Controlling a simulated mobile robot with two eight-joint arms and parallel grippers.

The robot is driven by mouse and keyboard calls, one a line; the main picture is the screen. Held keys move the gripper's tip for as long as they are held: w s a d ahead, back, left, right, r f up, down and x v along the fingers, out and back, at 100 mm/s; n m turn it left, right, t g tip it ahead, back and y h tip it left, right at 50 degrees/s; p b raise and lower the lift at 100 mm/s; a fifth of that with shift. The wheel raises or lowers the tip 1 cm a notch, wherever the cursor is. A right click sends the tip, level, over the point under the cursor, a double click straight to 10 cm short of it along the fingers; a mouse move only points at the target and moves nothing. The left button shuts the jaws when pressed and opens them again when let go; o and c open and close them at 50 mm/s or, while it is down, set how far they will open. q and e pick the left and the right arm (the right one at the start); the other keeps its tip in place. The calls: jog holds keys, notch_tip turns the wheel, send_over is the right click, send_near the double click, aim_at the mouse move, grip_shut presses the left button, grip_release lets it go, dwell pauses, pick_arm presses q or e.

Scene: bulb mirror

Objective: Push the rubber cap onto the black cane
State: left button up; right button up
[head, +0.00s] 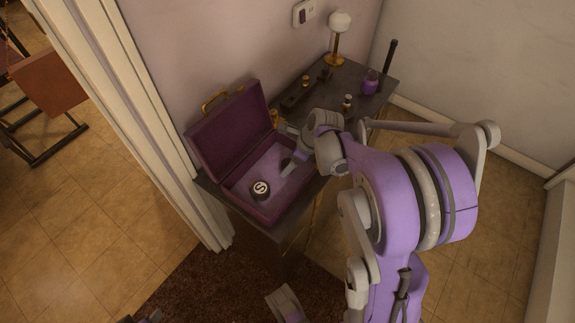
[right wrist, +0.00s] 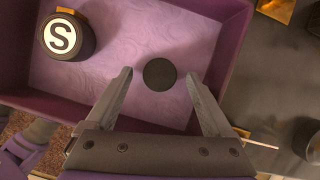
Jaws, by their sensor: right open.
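The black round rubber cap (right wrist: 160,74) lies on the pale purple lining of the open purple case (head: 228,194), and it also shows as a dark spot in the head view (head: 286,163). My right gripper (head: 283,172) reaches into the case. In the right wrist view the open jaws (right wrist: 163,84) stand on either side of the cap, with gaps between cap and fingers. I cannot tell whether the fingertips touch the lining. The black cane (head: 389,58) stands upright at the far right end of the dark table.
A black round item marked S (head: 261,189) lies in the case's front part. The raised lid (head: 228,130) stands at the back. On the table (head: 345,72) are a lamp (head: 338,38), a purple jar (head: 370,81) and small bottles. The wall is close behind.

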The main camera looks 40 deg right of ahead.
jog(key=shift+f, duration=0.1)
grip_shut()
dwell(0.4)
